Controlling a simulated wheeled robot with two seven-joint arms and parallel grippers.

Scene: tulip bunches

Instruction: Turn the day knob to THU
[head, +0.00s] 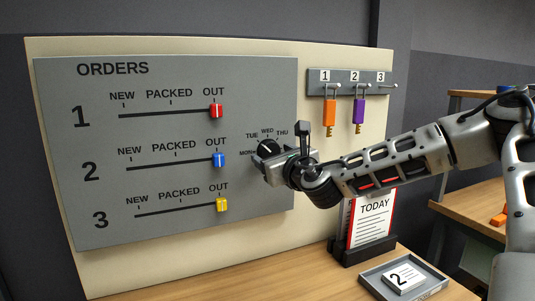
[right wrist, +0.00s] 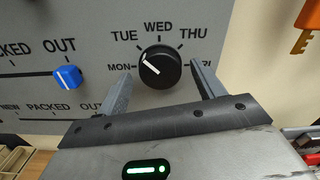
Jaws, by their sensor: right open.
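The day knob (right wrist: 160,67) is round and black with a white pointer line, on the grey ORDERS board (head: 175,225). In the right wrist view its pointer slants to the upper left, on the MON and TUE side; I cannot tell exactly which mark it meets. The knob also shows in the head view (head: 267,147), partly hidden by my right gripper (head: 275,165). In the right wrist view the right gripper (right wrist: 160,78) is open, with a finger on either side of the knob's lower part and gaps to it. The THU label (right wrist: 193,47) is at the knob's upper right. My left gripper is out of view.
Red (head: 216,110), blue (head: 218,159) and yellow (head: 222,205) sliders stand at OUT, left of the knob. Orange (head: 329,113) and purple (head: 358,112) tags hang on hooks. A TODAY card holder (head: 362,249) and a grey tray (head: 436,284) are on the table below.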

